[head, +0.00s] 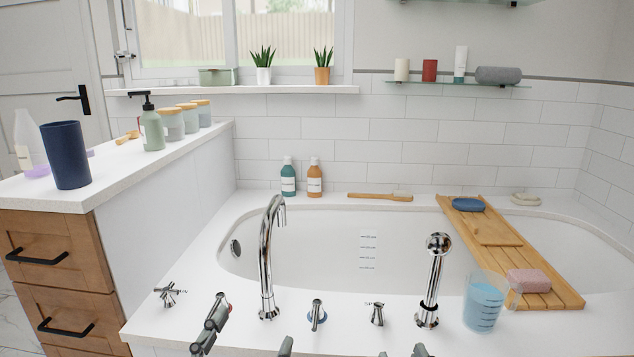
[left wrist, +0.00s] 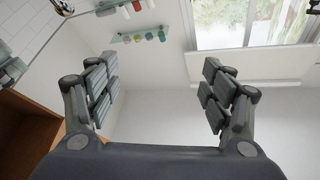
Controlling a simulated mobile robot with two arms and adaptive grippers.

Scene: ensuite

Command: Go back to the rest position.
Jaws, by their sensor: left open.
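My left gripper (head: 250,330) is at the bottom edge of the head view, low in front of the bathtub's near rim, with most of it cut off. In the left wrist view the left gripper (left wrist: 160,78) has its two fingers wide apart with nothing between them. Two small grey tips, seemingly of my right gripper (head: 403,352), just show at the bottom edge of the head view. The rest of it is hidden, and I cannot tell whether it is open or shut.
The white bathtub (head: 340,235) has a tall chrome faucet (head: 266,255) and a hand shower (head: 433,275) on its near rim. A beaker of blue liquid (head: 484,303) stands near a wooden bath tray (head: 500,245). A counter (head: 90,190) with a dark blue cup (head: 66,155) is at left.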

